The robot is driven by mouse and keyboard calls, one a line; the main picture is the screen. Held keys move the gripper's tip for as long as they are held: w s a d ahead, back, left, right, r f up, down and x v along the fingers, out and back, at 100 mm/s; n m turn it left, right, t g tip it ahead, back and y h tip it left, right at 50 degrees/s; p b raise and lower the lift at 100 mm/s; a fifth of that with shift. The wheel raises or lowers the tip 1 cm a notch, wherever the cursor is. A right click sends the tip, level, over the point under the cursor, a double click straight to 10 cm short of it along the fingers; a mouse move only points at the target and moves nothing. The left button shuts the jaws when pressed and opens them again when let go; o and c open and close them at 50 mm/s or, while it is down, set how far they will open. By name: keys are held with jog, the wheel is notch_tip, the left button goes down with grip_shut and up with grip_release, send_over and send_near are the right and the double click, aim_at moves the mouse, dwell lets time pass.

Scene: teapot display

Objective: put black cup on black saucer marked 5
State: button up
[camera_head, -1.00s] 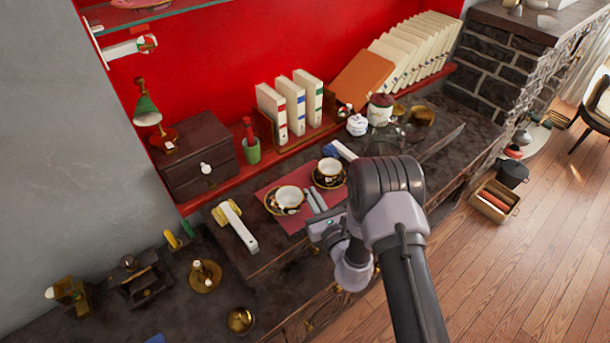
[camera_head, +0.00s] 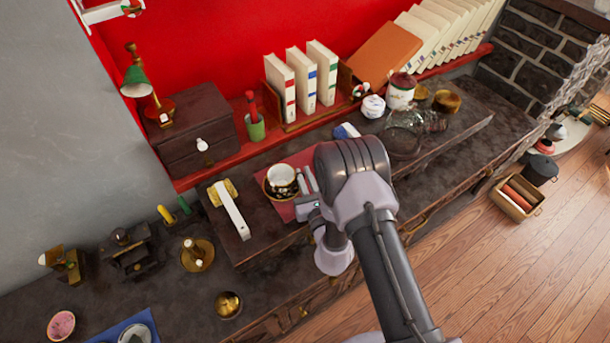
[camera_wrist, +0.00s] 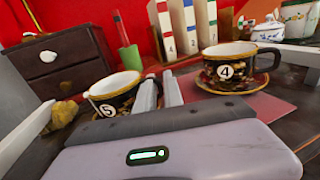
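A black cup marked 5 (camera_wrist: 110,92), with gold trim and a white inside, stands left of my fingers in the wrist view. It also shows in the head view (camera_head: 282,174), with a dark saucer rim (camera_head: 267,188) below it. Its handle is not visible. My gripper (camera_wrist: 161,85) reaches to this cup's right side, fingers close together with a narrow gap. Whether the handle is between them is hidden. My gripper also shows in the head view (camera_head: 309,180).
A red mat (camera_head: 300,160) lies under the cups. A white-levered item (camera_head: 235,212) is left of the mat, with a dark drawer box (camera_head: 200,145) behind. Binders (camera_head: 300,75) stand at the back. A glass vessel (camera_head: 403,138) is to the right.

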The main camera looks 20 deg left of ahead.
jog(key=shift+o, duration=1.1)
